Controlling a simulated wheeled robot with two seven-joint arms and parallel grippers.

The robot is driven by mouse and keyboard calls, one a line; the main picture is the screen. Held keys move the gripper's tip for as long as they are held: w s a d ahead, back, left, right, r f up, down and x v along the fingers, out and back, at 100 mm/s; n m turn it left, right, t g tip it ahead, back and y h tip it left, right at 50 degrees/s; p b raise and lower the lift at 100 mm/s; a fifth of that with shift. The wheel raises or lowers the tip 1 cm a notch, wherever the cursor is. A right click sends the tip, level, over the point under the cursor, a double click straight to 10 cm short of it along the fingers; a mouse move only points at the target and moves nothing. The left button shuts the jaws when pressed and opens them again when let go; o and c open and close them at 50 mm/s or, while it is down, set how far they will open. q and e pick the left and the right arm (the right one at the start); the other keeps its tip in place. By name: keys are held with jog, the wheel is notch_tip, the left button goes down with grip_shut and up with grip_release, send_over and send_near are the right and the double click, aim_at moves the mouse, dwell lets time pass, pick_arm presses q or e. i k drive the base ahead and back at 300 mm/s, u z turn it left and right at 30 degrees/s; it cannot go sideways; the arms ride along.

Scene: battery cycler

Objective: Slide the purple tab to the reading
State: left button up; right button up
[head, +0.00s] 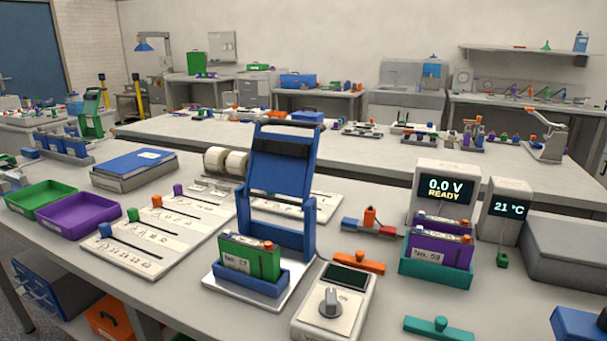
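The purple tab (178,190) stands on a white slider board (150,262) on the left half of the bench. It is at the left end of the rearmost row, behind the orange tab (157,201), green tab (133,214) and blue tab (105,230), each at the left end of its own slot. Small marks run along the rows, too small to read. A meter display (444,187) at the right reads 0.0 V READY. A second display (510,208) reads 21 °C. Neither of my grippers is in view.
A grey box with a blue folder (135,165) sits behind.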

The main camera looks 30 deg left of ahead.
aim_at(177, 188)
jog(key=z, duration=2.15)
jog(key=k, duration=1.95)
jog(key=u, duration=1.7)
